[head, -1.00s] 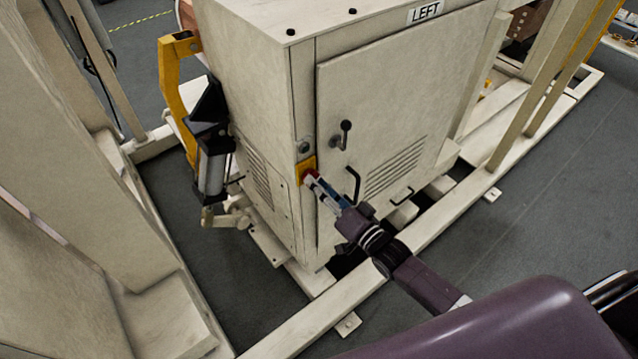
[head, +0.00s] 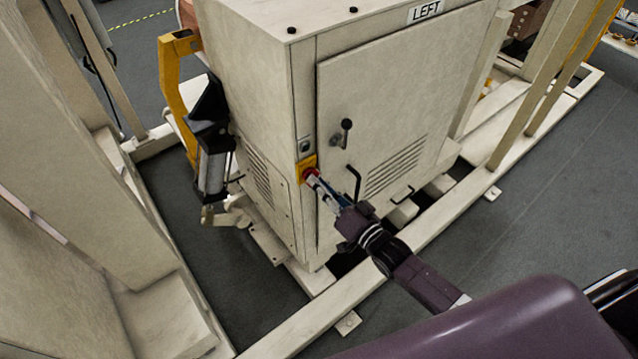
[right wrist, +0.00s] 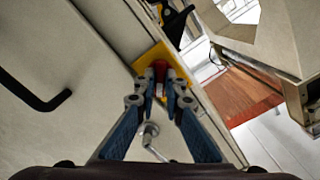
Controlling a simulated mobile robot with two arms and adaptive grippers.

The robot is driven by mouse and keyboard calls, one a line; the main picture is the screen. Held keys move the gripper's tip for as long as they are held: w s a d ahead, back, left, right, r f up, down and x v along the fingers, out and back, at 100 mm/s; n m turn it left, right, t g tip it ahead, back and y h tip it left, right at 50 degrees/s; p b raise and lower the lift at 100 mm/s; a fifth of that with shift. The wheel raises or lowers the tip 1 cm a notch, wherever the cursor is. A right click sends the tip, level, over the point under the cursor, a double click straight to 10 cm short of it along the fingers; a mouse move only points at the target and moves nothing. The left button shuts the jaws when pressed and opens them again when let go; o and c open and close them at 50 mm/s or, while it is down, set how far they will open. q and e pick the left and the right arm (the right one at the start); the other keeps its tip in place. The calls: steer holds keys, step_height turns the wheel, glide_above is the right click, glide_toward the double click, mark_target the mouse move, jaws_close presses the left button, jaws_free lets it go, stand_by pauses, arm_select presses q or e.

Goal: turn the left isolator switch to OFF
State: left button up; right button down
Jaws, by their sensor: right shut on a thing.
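The left isolator switch is a red knob (head: 309,173) on a yellow plate (head: 303,166), at the left front edge of the beige cabinet (head: 400,90) marked LEFT. My right gripper (head: 313,178) reaches it from the lower right and is shut on the red knob. In the right wrist view, the red knob (right wrist: 160,67) sits between the two fingertips (right wrist: 160,80), with the yellow plate (right wrist: 178,60) behind it. The fingers hide part of the knob, and I cannot read its setting. My left gripper is not in view.
A door handle (head: 346,130) and a black pull bar (head: 355,182) stick out of the cabinet door near my right gripper. A pale floor frame (head: 330,318) runs around the cabinet. A yellow bracket (head: 172,90) stands at its left side.

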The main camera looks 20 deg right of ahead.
steer(key=shift+n+b, duration=1.05)
steer(key=shift+n, duration=7.55)
steer(key=c, duration=2)
jaws_free()
steer(key=v, duration=1.2)
steer(key=shift+r, duration=0.1)
